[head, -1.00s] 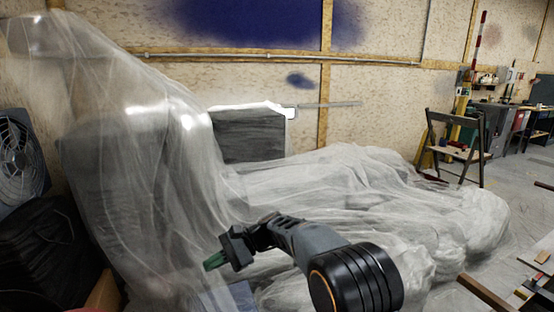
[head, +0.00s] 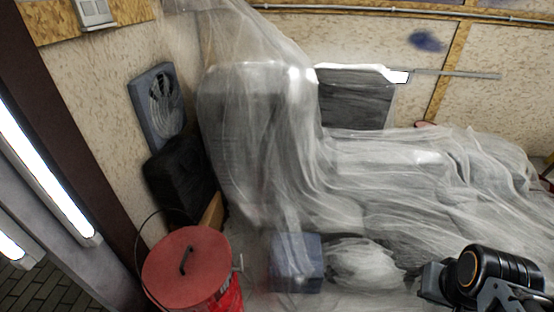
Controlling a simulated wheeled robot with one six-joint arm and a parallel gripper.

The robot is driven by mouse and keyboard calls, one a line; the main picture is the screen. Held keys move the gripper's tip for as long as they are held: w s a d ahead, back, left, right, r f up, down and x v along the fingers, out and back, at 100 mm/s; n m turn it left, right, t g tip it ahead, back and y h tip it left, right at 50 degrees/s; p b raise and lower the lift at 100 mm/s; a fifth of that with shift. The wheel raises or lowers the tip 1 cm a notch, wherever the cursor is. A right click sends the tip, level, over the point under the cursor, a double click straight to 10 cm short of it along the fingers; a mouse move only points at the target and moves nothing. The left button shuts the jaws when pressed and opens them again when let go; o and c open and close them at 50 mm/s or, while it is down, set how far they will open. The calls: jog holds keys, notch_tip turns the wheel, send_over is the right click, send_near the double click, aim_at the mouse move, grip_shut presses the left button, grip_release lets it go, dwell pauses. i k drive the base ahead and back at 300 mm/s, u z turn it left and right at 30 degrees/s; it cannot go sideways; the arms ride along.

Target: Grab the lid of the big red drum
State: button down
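The big red drum (head: 229,300) stands at the lower left in the head view, cut off by the bottom edge. Its round, dull red lid (head: 205,250) lies on top, with a small dark handle near its middle. A thin dark wire hoop rises at the drum's left, and a small pale fitting sticks out at its right. My arm shows at the lower right, well to the right of the drum. My gripper's fingers do not show.
A see-through plastic sheet (head: 440,165) covers bulky things behind and right of the drum. A bluish box (head: 297,262) stands right of it. A black covered thing (head: 182,182) and a grey fan (head: 158,105) are behind it. Light tubes (head: 45,178) run along the left.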

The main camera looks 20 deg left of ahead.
aim_at(189, 264)
jog(key=u, duration=2.9)
jog(key=i, duration=0.9)
jog(key=u, duration=0.85)
